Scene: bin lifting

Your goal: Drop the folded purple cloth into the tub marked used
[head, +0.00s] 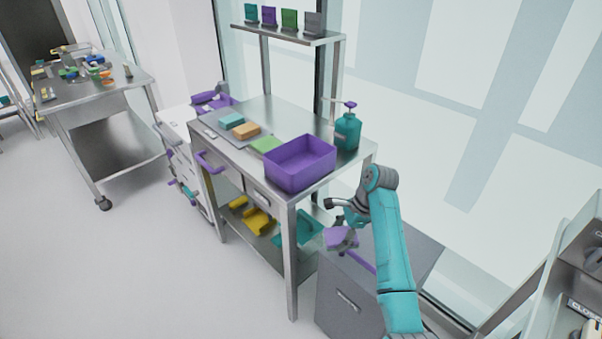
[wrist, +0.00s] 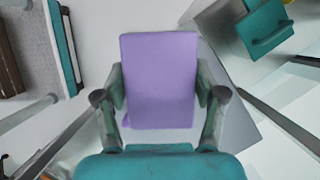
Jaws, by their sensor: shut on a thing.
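The folded purple cloth (wrist: 160,75) is a flat light-purple rectangle between the two fingers of my gripper (wrist: 160,92) in the wrist view. My gripper is shut on it, one finger at each side edge. In the head view, the cloth (head: 341,238) hangs in my gripper (head: 343,222) in the air, right of the steel table's near corner and above or in front of a grey box-like unit. An open purple tub (head: 300,180) stands on the tabletop, up and left of the cloth. I can read no "used" mark on any tub.
The steel table (head: 205,138) also bears folded cloths and a teal pump bottle (head: 347,132) beside the purple tub. The grey unit (head: 345,302) stands below my gripper. Another cart (head: 90,95) is at the far left. The floor at left is clear.

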